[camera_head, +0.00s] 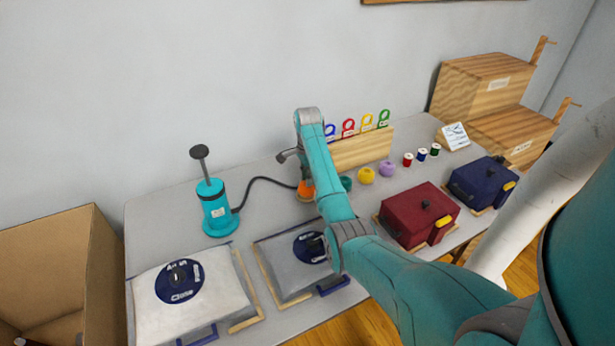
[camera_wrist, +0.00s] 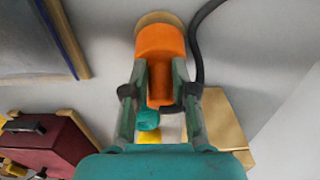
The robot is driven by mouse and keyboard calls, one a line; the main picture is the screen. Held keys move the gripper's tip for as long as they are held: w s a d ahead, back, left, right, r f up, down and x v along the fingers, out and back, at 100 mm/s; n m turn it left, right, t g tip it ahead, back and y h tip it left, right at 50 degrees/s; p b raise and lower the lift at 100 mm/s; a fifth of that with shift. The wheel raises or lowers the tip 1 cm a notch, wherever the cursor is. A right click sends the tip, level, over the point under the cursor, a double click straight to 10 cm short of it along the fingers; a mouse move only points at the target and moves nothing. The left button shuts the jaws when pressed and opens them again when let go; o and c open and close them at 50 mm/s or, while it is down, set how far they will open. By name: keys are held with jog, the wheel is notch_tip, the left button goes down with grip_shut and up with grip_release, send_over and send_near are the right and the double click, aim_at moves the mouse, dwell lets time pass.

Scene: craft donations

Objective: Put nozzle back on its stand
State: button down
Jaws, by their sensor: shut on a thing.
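The orange nozzle (camera_wrist: 160,42) is between the two fingers of my gripper (camera_wrist: 160,72) in the wrist view, and the fingers are shut on it. In the head view the nozzle (camera_head: 306,188) shows partly behind my arm. A round tan wooden disc (camera_wrist: 158,17), seemingly the stand, shows just beyond the nozzle's wide end. I cannot tell whether nozzle and disc touch. A black hose (camera_head: 262,181) runs from the teal pump (camera_head: 215,208) toward the nozzle. The fingers are mostly hidden in the head view.
A wooden rack (camera_head: 365,148) with coloured tags stands behind, with yarn balls and thread spools before it. A red box (camera_head: 418,213) and a blue box (camera_head: 484,182) are at right. Two bags (camera_head: 215,300) (camera_head: 280,258) lie in front. Table is clear around the hose.

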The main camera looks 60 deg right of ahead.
jog(key=shift+s+a+f, duration=0.15)
jog(key=shift+s+f, duration=0.05)
jog(key=shift+f, duration=0.3)
jog(key=c, duration=0.8)
grip_release()
jog(key=shift+c, duration=0.2)
jog(key=shift+w+r, duration=0.1)
jog(key=shift+r, duration=0.05)
jog(key=shift+r, duration=0.15)
